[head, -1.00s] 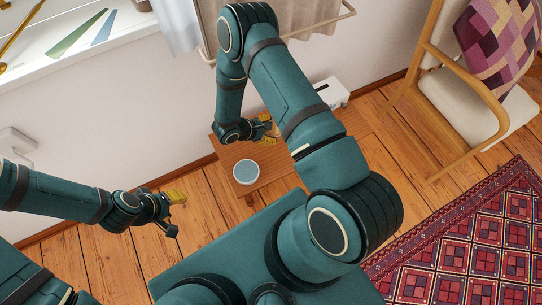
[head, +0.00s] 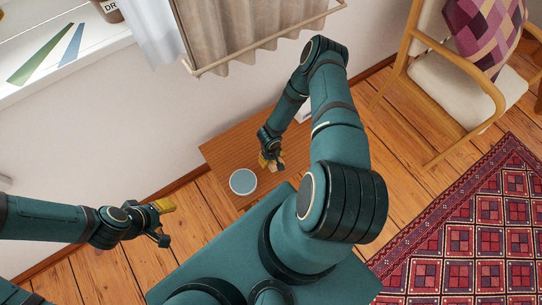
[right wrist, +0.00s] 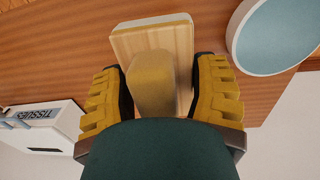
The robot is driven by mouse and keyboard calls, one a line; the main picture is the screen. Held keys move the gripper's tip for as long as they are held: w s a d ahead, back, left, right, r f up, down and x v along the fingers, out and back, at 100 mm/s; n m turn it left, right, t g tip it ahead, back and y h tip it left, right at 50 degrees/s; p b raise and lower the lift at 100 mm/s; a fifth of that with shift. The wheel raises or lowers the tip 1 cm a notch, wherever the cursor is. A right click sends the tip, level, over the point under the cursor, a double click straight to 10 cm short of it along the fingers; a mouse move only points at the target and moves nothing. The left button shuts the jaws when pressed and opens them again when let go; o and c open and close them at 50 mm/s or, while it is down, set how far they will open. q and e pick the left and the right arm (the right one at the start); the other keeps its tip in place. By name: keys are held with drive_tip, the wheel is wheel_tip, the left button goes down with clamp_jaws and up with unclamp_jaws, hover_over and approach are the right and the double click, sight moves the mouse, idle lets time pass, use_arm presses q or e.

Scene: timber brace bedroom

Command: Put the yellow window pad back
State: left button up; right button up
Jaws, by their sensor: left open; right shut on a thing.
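A block with a pale wooden face and a yellow-tan grip (right wrist: 153,82), which I take for the window pad, is between the fingers of my right gripper (right wrist: 160,88) in the right wrist view. The right gripper is shut on the grip. In the head view the right gripper (head: 271,161) is at the small wooden table (head: 228,146), just right of the round dish. The pad is small and mostly hidden there; I cannot tell whether it touches the tabletop. My left gripper (head: 163,222) is open and empty, left of the table over the floor.
The blue-topped round dish (head: 243,181) stands at the table's front edge, close to the pad. A white tissue box (right wrist: 42,122) is on the table's other side. A curtained rail, chair and rug lie around.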

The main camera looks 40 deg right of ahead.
sight(272, 165)
wheel_tip(272, 165, down, 8)
drive_tip(key=shift+r+b, duration=0.2)
drive_tip(key=shift+b, duration=0.9)
drive_tip(key=shift+r, duration=0.1)
drive_tip(key=o, duration=1.2)
